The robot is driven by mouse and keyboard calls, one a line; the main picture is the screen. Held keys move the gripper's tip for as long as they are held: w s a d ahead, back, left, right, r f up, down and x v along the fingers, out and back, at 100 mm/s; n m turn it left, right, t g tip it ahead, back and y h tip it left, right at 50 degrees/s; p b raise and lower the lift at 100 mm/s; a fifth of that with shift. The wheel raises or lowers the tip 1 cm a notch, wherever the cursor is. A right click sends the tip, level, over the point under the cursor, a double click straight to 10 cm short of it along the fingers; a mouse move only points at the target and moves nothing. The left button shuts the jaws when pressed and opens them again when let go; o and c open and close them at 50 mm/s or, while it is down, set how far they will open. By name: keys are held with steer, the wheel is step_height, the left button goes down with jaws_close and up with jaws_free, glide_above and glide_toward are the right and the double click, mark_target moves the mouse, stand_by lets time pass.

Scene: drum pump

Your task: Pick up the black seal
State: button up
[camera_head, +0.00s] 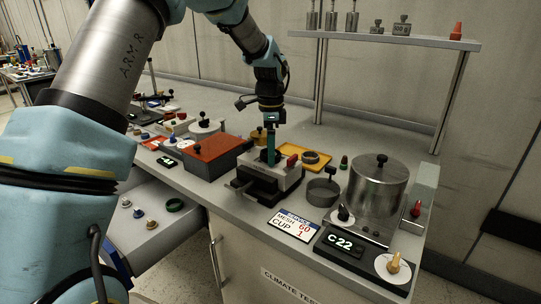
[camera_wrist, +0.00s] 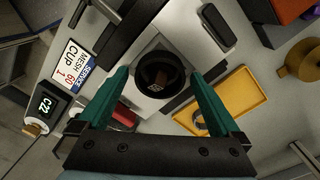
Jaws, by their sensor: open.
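A black ring (camera_wrist: 160,73), which may be the black seal, sits in the round opening of a grey block (camera_wrist: 187,55). In the head view the block (camera_head: 262,181) stands on the bench under my gripper (camera_head: 271,160), and the ring is hidden there. My gripper (camera_wrist: 160,76) points down with its teal fingers open and empty. In the wrist view the ring lies between the fingertips; I cannot tell how far below. A small dark ring (camera_wrist: 199,120) also lies in the orange tray (camera_wrist: 247,92), partly behind the right finger.
A red-topped box (camera_head: 207,148) stands left of the block. The orange tray (camera_head: 325,161), a small dark pot (camera_head: 322,193) and a large metal drum (camera_head: 376,187) stand to the right. A shelf (camera_head: 385,39) is behind. An open drawer (camera_head: 150,235) holds a green ring (camera_head: 175,205).

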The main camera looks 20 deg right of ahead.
steer(key=c, duration=1.4)
step_height(320, 180, up, 10)
steer(key=shift+f+b, duration=0.2)
steer(key=shift+b, duration=0.8)
steer(key=f+n+p, duration=0.1)
steer(key=n, duration=0.1)
steer(key=f+n+h+p, duration=0.1)
steer(key=p, duration=0.1)
steer(key=f+n+p, duration=0.1)
steer(key=n, duration=0.1)
steer(key=shift+a+n+t+h+p, duration=0.3)
steer(key=shift+p, duration=0.1)
steer(key=shift+f, duration=0.2)
steer(key=shift+f+b, duration=1)
steer(key=shift+f, duration=0.25)
